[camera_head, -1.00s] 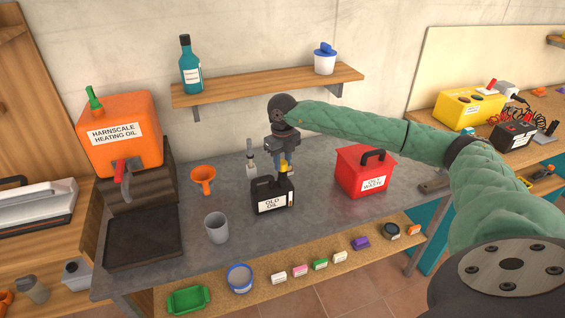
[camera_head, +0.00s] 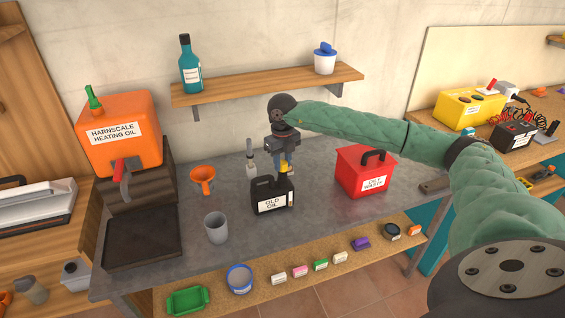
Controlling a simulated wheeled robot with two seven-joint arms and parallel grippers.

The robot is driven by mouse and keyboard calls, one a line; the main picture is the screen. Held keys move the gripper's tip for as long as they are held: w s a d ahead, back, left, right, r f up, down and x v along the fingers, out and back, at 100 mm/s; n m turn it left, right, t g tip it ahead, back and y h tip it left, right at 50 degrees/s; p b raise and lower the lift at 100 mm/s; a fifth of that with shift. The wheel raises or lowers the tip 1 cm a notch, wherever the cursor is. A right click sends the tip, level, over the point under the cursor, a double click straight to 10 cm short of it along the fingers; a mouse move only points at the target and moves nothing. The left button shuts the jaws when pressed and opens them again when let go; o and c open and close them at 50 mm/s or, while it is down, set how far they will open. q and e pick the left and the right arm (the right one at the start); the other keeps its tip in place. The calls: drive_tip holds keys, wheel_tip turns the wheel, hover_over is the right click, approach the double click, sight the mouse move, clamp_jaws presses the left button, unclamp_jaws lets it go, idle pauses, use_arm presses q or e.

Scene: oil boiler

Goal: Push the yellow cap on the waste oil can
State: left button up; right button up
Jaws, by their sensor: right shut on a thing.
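The waste oil can is the small black can labelled OLD OIL (camera_head: 270,197), standing upright on the grey worktop. The yellow cap (camera_head: 284,167) shows at the can's top right, directly below my right gripper (camera_head: 284,170). My right gripper points down from above and is shut on the yellow cap; its fingertips are small and partly hidden behind the can. The cap sits at the can's spout, but I cannot tell how firmly it is seated. My left gripper is not in view.
A red OILY WASTE bin (camera_head: 364,172) stands right of the can. A wooden shelf (camera_head: 270,86) is behind. Worktop between can and bin is clear.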

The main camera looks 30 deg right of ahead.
drive_tip(key=shift+b, duration=0.35)
idle(0.7)
idle(0.4)
drive_tip(key=o, duration=1.5)
drive_tip(key=shift+r+p, duration=0.9)
drive_tip(key=shift+r, duration=2.6)
clamp_jaws()
